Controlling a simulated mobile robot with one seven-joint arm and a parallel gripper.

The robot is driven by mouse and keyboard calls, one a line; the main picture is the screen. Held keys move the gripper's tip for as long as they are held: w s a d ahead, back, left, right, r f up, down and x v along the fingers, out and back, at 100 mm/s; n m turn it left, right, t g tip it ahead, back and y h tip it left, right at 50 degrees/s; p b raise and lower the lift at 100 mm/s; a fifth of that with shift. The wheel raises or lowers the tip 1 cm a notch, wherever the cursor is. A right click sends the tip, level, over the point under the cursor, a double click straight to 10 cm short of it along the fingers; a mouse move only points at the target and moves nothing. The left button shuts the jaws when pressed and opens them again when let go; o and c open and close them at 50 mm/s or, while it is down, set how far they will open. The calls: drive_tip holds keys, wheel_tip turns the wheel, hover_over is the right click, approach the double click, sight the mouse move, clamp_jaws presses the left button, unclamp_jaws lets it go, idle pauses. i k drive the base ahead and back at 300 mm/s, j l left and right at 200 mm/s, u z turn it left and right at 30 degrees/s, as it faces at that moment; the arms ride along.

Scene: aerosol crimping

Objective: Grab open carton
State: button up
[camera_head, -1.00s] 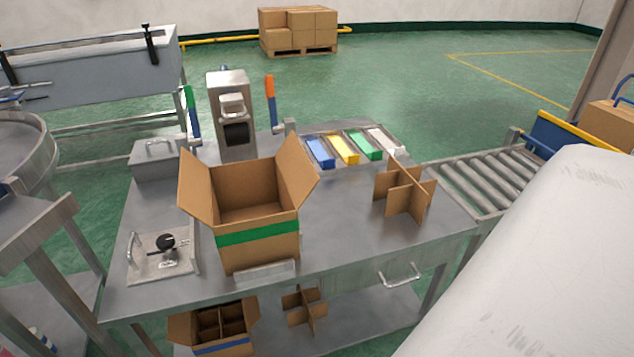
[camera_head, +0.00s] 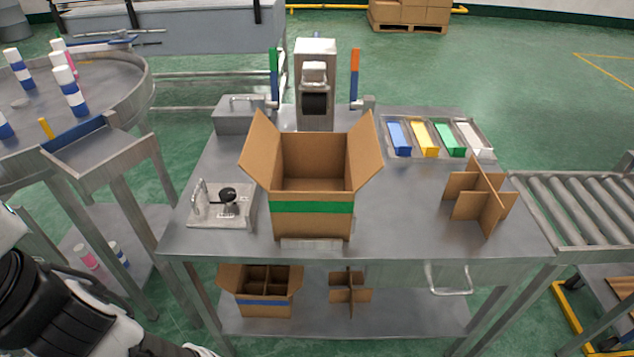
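An open cardboard carton (camera_head: 312,222) with a green band stands upright near the front edge of the steel table (camera_head: 400,225). Its side flaps are spread outward and I see no contents in it from this angle. A second open carton (camera_head: 262,309) with a blue band and cardboard dividers inside sits on the table's lower shelf. Part of my arm shows at the lower left, apart from both cartons. My gripper is not in view.
A cross-shaped cardboard divider (camera_head: 478,200) stands on the table's right side, another (camera_head: 349,292) on the lower shelf. A tray of coloured blocks (camera_head: 433,138), a crimping machine (camera_head: 315,80) and a small fixture (camera_head: 222,204) are on the table. A roller conveyor (camera_head: 590,205) adjoins right.

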sight(311, 193)
drive_tip(key=l+u, duration=0.3)
drive_tip(key=l, duration=0.6)
drive_tip(key=l+u, duration=0.25)
drive_tip(key=l, duration=0.65)
drive_tip(key=i+l+u, duration=0.1)
drive_tip(key=i, duration=0.4)
drive_tip(key=l, duration=0.05)
